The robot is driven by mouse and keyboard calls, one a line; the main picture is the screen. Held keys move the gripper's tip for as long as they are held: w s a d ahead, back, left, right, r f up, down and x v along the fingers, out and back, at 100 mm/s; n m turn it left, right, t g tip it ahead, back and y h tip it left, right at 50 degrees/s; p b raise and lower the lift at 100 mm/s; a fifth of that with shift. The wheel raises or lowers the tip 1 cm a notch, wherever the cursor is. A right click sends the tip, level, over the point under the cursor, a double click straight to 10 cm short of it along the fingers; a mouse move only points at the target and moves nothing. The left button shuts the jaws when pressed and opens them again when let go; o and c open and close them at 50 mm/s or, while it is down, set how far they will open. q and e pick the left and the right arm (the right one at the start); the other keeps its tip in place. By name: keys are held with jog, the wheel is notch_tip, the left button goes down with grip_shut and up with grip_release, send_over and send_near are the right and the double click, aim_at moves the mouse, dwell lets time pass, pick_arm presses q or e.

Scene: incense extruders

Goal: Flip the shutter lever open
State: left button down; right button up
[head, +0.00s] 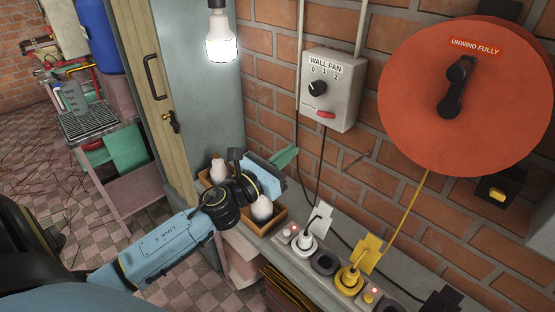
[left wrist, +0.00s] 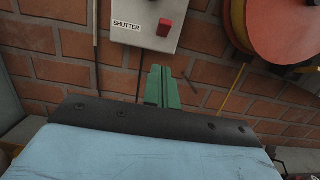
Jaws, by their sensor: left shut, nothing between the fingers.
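A grey control box (head: 333,85) labelled "WALL FAN" is fixed to the brick wall, with a black knob and a small red shutter lever (head: 326,115) near its bottom edge. In the left wrist view the red lever (left wrist: 165,27) sits right of the "SHUTTER" label on the box (left wrist: 142,10). My left gripper (head: 288,157) has green fingers, shut and empty, below and left of the box, apart from the lever. In the left wrist view the fingers (left wrist: 162,84) point up the wall, below the lever. My right gripper is not in view.
White and yellow plugs (head: 349,279) sit in a socket strip along the counter. A large orange cable reel (head: 470,110) hangs right of the box. A lit bulb (head: 221,40) hangs upper left. Cables run down the wall.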

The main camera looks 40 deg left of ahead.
pick_arm(q)
jog(key=shift+s+a+r, duration=0.1)
jog(key=shift+s+r, duration=0.05)
jog(key=shift+s, duration=0.55)
jog(key=shift+s+a+r, duration=0.1)
jog(key=shift+s+r, duration=0.05)
jog(key=shift+s, duration=0.55)
